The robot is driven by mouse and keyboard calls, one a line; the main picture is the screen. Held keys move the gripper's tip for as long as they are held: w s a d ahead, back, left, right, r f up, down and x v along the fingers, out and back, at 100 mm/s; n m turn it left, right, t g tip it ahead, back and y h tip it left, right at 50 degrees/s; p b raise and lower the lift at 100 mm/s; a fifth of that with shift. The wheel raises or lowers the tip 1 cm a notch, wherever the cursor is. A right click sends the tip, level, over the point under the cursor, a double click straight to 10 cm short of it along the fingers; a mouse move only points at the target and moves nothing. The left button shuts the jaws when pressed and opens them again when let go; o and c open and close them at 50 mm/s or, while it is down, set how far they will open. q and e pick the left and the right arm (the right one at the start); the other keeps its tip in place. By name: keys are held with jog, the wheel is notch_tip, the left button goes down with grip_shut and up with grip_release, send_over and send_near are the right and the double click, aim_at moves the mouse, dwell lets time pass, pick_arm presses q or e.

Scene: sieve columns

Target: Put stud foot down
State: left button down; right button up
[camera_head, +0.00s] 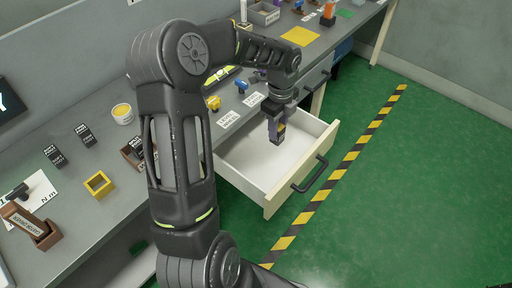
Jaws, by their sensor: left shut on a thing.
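My left arm reaches across the view and hangs its gripper (276,126) down over an open drawer (250,168). The gripper is shut on a small dark piece with a yellow patch (281,130), which I take to be the stud foot. The fingers hide much of it. The piece appears to be above the drawer's white floor; I cannot tell the exact gap. The inside of the drawer that shows looks empty. My right gripper is not in view.
The grey bench holds a yellow square frame (99,184), a white tub (122,113), a blue piece (241,87), a yellow piece (213,103) and several label cards. A yellow mat (300,36) lies farther back. The drawer's black handle (310,175) juts over the green floor.

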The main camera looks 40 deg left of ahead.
aim_at(277, 141)
pick_arm(q)
jog(key=shift+f+b, duration=0.6)
jog(key=shift+f, duration=2.55)
jog(key=shift+f+b, duration=0.45)
jog(key=shift+f, duration=1.4)
jog(key=shift+f, duration=0.1)
jog(key=c, duration=1)
grip_release()
notch_tip(277, 141, up, 12)
jog(key=p, duration=0.2)
jog(key=shift+p, duration=0.3)
